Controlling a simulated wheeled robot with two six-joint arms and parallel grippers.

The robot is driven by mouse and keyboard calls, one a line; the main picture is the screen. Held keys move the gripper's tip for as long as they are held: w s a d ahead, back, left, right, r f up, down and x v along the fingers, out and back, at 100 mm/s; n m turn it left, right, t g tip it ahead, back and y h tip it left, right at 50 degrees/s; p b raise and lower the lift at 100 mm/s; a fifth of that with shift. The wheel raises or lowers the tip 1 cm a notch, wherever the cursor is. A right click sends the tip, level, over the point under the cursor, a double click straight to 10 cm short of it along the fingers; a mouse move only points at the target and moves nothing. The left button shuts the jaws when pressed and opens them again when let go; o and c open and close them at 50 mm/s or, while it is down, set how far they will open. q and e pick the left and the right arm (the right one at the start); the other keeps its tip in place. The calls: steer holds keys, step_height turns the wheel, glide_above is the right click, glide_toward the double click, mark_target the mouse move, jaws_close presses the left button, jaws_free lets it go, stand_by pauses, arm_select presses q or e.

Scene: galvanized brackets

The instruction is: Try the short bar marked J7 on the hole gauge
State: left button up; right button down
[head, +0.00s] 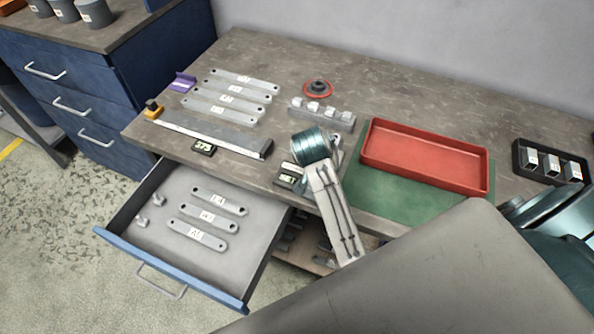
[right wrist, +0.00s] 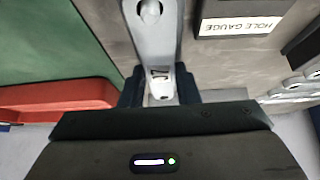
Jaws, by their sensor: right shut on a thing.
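My right gripper (right wrist: 159,88) is shut on a grey metal bar (right wrist: 155,38) in the right wrist view. The bar's tag is partly covered, with a 7 showing. A pale round shape shows at its hole near the top edge; I cannot tell whether this is a pin in the hole. A black plate labelled HOLE GAUGE (right wrist: 240,22) lies just right of the bar, and a black label (head: 289,173) stands beside my right wrist in the head view. In the head view my wrist and arm hide the fingers and most of the gauge area. My left gripper is not in view.
An open drawer (head: 160,240) holds three short tagged bars (head: 205,215) and small pegs. Several longer bars (head: 235,90) lie on the bench. A red tray (head: 425,155) stands on a green mat (head: 375,195). A block strip (head: 345,122) lies behind my wrist.

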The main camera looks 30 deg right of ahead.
steer(key=shift+r, duration=0.1)
stand_by(0.7)
steer(key=shift+r+p, duration=2)
steer(key=shift+p, duration=0.6)
steer(key=shift+f, duration=0.3)
steer(key=shift+f, duration=0.3)
steer(key=shift+p, duration=0.45)
steer(key=shift+f+b, duration=0.7)
steer(key=shift+f, duration=0.75)
stand_by(0.9)
steer(key=c, duration=1)
jaws_free()
